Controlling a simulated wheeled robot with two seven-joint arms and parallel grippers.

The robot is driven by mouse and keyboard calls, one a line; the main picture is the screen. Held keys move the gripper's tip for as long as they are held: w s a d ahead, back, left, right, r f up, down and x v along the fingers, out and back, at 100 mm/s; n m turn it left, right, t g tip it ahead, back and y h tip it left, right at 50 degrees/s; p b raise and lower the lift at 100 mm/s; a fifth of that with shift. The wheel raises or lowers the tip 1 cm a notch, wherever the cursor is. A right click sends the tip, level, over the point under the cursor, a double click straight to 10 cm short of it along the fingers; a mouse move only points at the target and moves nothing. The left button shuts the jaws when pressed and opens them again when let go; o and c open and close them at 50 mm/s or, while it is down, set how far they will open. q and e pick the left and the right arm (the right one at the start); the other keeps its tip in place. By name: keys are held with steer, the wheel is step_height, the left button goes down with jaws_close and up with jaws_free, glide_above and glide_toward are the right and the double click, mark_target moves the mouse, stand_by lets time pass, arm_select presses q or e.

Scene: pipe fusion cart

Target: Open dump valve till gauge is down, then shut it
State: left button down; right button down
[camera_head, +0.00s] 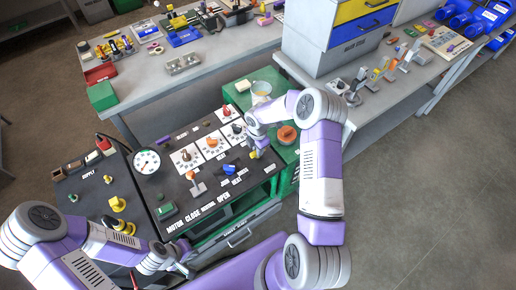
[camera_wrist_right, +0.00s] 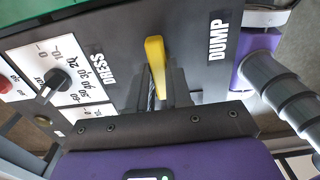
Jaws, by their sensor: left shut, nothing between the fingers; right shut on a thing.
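The dump valve's yellow lever (camera_wrist_right: 155,62) stands beside the DUMP label in the right wrist view. My right gripper (camera_wrist_right: 160,92) is shut on this lever; its fingertips are partly hidden by the wrist housing. In the head view the right gripper (camera_head: 256,150) is at the right edge of the black control panel (camera_head: 190,212), and the lever is mostly covered there. The round white gauge (camera_head: 147,161) stands at the panel's left side; its needle is too small to read surely. My left gripper (camera_head: 184,262) is shut and empty, low in front of the panel.
The supply unit (camera_head: 92,190) with yellow fittings is at left. Workbenches with tools stand behind. The floor at right is clear.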

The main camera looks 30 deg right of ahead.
steer(key=c, duration=1)
jaws_free()
steer(key=shift+c, duration=0.2)
step_height(320, 180, up, 8)
steer(key=shift+f, duration=0.2)
